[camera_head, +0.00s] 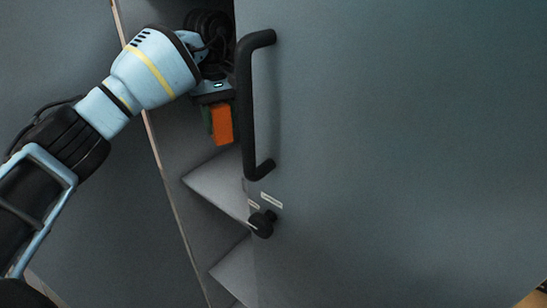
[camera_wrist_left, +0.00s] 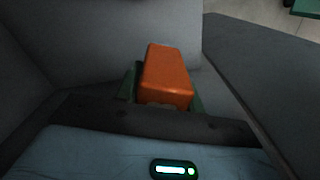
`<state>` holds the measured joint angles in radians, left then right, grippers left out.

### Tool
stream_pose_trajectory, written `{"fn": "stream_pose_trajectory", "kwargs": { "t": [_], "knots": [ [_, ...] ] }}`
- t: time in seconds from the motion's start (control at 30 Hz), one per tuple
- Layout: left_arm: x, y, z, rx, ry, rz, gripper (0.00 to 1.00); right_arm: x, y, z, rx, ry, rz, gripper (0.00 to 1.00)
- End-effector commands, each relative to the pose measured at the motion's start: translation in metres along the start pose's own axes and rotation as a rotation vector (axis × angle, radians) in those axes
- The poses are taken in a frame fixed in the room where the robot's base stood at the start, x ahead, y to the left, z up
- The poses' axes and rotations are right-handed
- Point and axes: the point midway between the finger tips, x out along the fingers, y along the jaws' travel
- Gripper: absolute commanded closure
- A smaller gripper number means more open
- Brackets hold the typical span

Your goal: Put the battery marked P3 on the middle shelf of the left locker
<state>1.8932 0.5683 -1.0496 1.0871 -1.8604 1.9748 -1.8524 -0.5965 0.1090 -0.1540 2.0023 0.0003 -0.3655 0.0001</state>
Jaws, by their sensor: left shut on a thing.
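An orange block-shaped battery (camera_head: 222,124) is held by my left gripper (camera_head: 212,112); no marking on it can be read. In the left wrist view the battery (camera_wrist_left: 167,75) sits between the green fingers of the gripper (camera_wrist_left: 165,88). The gripper is inside the opening of a grey locker, above a pale shelf (camera_head: 222,183), apart from it in the picture. A lower shelf (camera_head: 236,272) shows beneath. The locker door (camera_head: 400,150) stands partly open and hides the right part of the inside. My right gripper is not in view.
A long black handle (camera_head: 248,105) and a black knob (camera_head: 262,223) stick out from the door beside my left arm. Small labels (camera_head: 271,200) near the knob are unreadable. The gap between door and left locker wall is narrow.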

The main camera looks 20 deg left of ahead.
Motion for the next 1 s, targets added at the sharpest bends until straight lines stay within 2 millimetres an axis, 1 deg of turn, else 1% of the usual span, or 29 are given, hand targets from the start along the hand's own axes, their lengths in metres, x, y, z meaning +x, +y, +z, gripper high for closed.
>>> {"fn": "stream_pose_trajectory", "kwargs": {
  "t": [0.07,0.13,0.3,0.4,0.5,0.73,1.0],
  "knots": [
    [0.003,0.000,0.000,0.001,0.000,0.001,0.95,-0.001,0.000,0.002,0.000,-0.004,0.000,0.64],
    [0.011,0.000,0.000,0.001,-0.001,-0.002,0.95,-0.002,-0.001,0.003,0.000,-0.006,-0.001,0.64],
    [0.040,0.000,0.001,0.001,-0.001,0.000,0.95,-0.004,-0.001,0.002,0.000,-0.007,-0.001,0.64],
    [0.053,0.000,0.001,0.000,0.000,0.001,0.95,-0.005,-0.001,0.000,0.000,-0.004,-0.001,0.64],
    [0.060,0.000,0.000,0.000,0.001,0.002,0.95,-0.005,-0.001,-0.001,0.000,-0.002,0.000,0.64],
    [0.065,0.000,0.000,0.000,0.001,0.001,0.95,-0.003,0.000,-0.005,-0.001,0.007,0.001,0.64],
    [0.097,0.000,0.000,0.001,0.001,0.001,0.95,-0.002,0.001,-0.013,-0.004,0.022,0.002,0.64]
  ]
}}
